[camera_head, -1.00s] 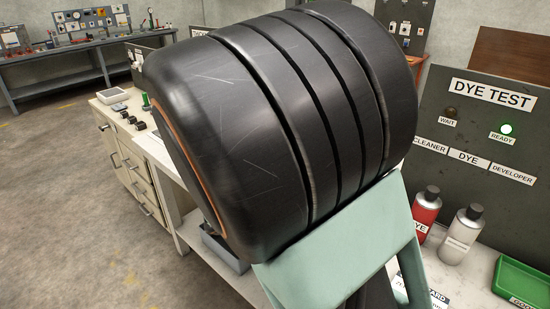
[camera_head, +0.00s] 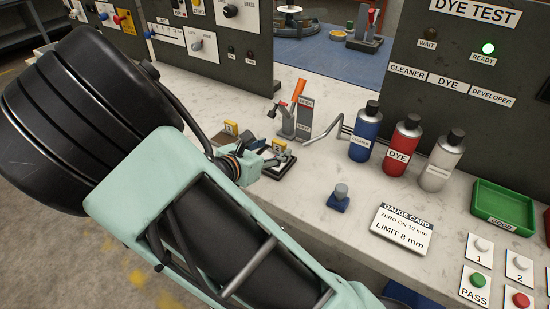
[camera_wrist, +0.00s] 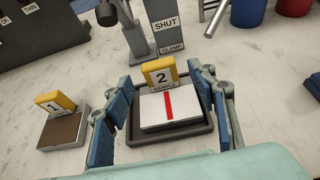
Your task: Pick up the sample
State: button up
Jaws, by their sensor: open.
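The sample (camera_wrist: 155,112) is a flat pale block with a red stripe across its top. It sits in a dark shallow tray (camera_wrist: 203,136) on the bench, in front of a yellow tag marked 2 SAMPLE (camera_wrist: 160,75). In the wrist view my gripper (camera_wrist: 166,88) is open, with one blue-padded finger on each side of the block. No grip on it shows, and I cannot tell whether the fingertips touch the tray. In the head view my gripper (camera_head: 268,160) is low over the bench at this station and partly hides the block.
Station 1 (camera_wrist: 63,131) is on the left. A clamp stand (camera_head: 304,119) rises just behind the tray. Blue (camera_head: 365,134), red (camera_head: 403,146) and white (camera_head: 441,161) bottles stand right. A gauge card (camera_head: 403,231) and green tray (camera_head: 502,201) lie on the bench farther right.

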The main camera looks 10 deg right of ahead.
aim_at(278, 147)
jog(key=x, duration=0.3)
jog(key=shift+w+d+f, duration=0.15)
jog(key=shift+d+f, duration=0.05)
jog(key=shift+c, duration=0.2)
jog(key=shift+r, duration=0.1)
grip_shut()
